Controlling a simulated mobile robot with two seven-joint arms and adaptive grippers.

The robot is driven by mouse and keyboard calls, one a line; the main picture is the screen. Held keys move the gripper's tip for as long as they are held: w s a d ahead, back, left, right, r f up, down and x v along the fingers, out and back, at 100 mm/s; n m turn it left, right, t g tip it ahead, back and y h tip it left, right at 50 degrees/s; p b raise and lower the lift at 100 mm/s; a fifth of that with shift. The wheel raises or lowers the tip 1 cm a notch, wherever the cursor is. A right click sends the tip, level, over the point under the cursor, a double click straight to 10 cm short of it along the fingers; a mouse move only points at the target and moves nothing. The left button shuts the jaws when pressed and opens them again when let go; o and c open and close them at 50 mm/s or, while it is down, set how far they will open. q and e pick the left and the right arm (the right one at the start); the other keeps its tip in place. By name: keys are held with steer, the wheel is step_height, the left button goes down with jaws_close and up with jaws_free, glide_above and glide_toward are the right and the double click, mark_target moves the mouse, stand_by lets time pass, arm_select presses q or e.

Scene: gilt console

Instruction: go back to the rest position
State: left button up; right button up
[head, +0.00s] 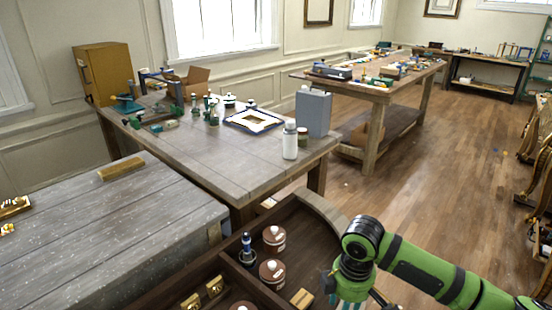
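My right arm comes in from the lower right with green links. My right gripper (349,301) points down at the bottom edge, over the right part of a dark wooden tray or bench top (305,240). Its fingertips are cut off by the frame, so whether it is open or holds anything cannot be seen. My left gripper and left arm are not in view.
Behind stand a grey plank table (110,225) and a cluttered workbench (190,150). Floor (440,165) is open at right.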

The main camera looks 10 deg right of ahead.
steer(key=s+a+f+m+t+y, duration=0.25)
steer(key=s+a+f, duration=0.35)
steer(key=s+a, duration=0.45)
steer(key=s+d+f+m+t+h, duration=0.1)
steer(key=s+d+f+m+h, duration=0.15)
steer(key=s+d+m, duration=0.65)
step_height(320, 180, down, 25)
steer(key=s+d+g+b, duration=0.1)
steer(key=s+b, duration=0.1)
steer(key=s, duration=0.1)
steer(key=s+d+f+n+g+b, duration=0.1)
steer(key=s+d+f, duration=0.2)
steer(key=s+f, duration=1.2)
steer(key=shift+f, duration=0.15)
